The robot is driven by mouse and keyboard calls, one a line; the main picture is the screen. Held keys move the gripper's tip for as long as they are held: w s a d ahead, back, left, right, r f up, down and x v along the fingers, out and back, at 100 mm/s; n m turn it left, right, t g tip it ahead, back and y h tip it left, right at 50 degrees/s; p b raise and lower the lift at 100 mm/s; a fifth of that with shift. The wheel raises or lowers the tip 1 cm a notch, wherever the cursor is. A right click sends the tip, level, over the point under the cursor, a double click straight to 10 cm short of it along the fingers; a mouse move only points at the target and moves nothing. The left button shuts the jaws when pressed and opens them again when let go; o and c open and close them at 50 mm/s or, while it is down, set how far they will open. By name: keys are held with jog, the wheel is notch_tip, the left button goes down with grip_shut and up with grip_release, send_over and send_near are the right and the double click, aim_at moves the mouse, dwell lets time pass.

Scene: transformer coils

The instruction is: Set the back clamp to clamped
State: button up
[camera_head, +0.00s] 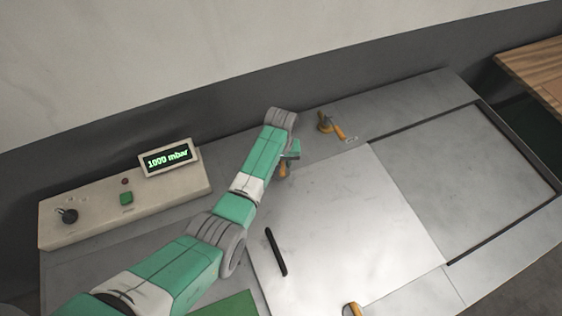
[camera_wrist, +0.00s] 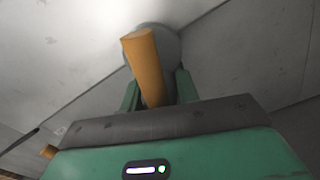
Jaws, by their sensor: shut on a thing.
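My gripper (camera_head: 288,160) is at the back left of the bright metal lid. In the wrist view, its two green fingers (camera_wrist: 157,92) are on either side of an upright orange handle (camera_wrist: 143,55), shut on it. The handle rises beside a round grey base (camera_wrist: 168,42). In the head view, a bit of orange handle (camera_head: 283,171) shows just below the fingers; my arm hides the rest. Another orange clamp (camera_head: 326,124) with a metal hook end stands at the back edge, to the right of my gripper. I cannot tell which one is called the back clamp.
A front orange clamp (camera_head: 352,309) is partly cut off at the bottom. The lid (camera_head: 345,225) carries a black bar handle (camera_head: 276,252). A control box (camera_head: 120,200) with a display (camera_head: 167,159) reading 1000 mbar stands left. A wooden surface (camera_head: 540,70) is at far right.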

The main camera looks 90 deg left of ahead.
dwell(0.4)
jog(key=o, duration=1)
jog(key=shift+d+f, duration=0.1)
jog(key=shift+d, duration=0.15)
jog(key=shift+c, duration=0.2)
jog(key=shift+a, duration=0.1)
notch_tip(320, 180, up, 8)
jog(key=shift+f+p, duration=0.1)
jog(key=shift+p, duration=0.8)
jog(key=shift+c, duration=0.4)
